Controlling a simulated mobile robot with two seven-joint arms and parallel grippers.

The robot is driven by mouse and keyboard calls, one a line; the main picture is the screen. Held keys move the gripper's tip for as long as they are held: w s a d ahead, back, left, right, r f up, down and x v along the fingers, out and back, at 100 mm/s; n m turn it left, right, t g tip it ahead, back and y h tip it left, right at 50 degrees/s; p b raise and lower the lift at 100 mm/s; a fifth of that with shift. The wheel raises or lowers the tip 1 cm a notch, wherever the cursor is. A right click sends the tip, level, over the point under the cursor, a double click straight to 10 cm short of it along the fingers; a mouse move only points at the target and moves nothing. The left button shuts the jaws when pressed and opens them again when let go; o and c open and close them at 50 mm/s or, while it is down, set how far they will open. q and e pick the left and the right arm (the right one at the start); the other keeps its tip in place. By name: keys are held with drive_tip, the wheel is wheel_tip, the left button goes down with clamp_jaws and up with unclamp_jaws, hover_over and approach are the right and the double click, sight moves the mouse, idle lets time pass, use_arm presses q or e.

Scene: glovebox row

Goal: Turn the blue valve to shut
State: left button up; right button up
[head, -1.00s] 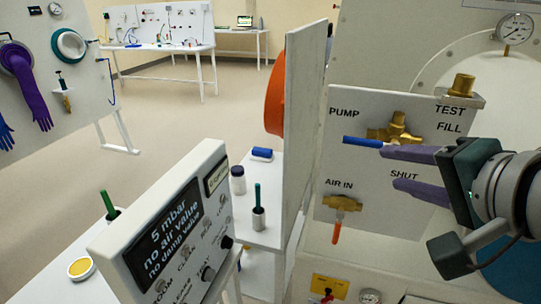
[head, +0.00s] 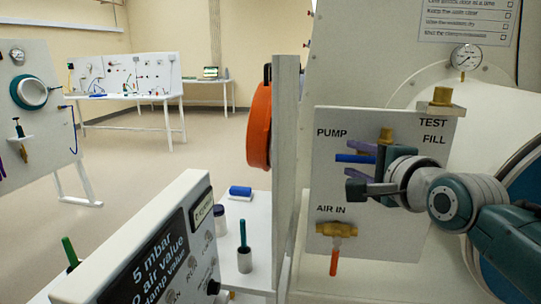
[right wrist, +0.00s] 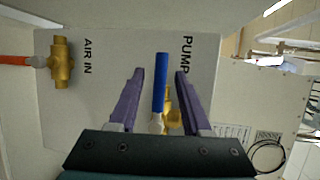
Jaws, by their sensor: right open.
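The blue valve handle (head: 354,158) points left from its brass body (head: 385,136) on the white panel, under the word PUMP. My right gripper (head: 358,160) is in front of it, with one purple finger above the handle and one below. In the right wrist view the blue handle (right wrist: 161,82) lies between the two spread fingers of my open right gripper (right wrist: 159,74), with a gap on both sides. Part of the brass body (right wrist: 172,113) shows behind the handle. My wrist hides the SHUT label in the head view. My left gripper is not in view.
A second brass valve with an orange handle (head: 334,264) sits below, at AIR IN. A brass fitting (head: 441,97) and a gauge (head: 466,57) are above right. An upright white board with an orange disc (head: 259,125) stands left of the panel. A display box (head: 135,245) is at front left.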

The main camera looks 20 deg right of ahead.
drive_tip(key=shift+w+d+f, duration=0.1)
drive_tip(key=shift+w, duration=0.45)
clamp_jaws()
idle(1.1)
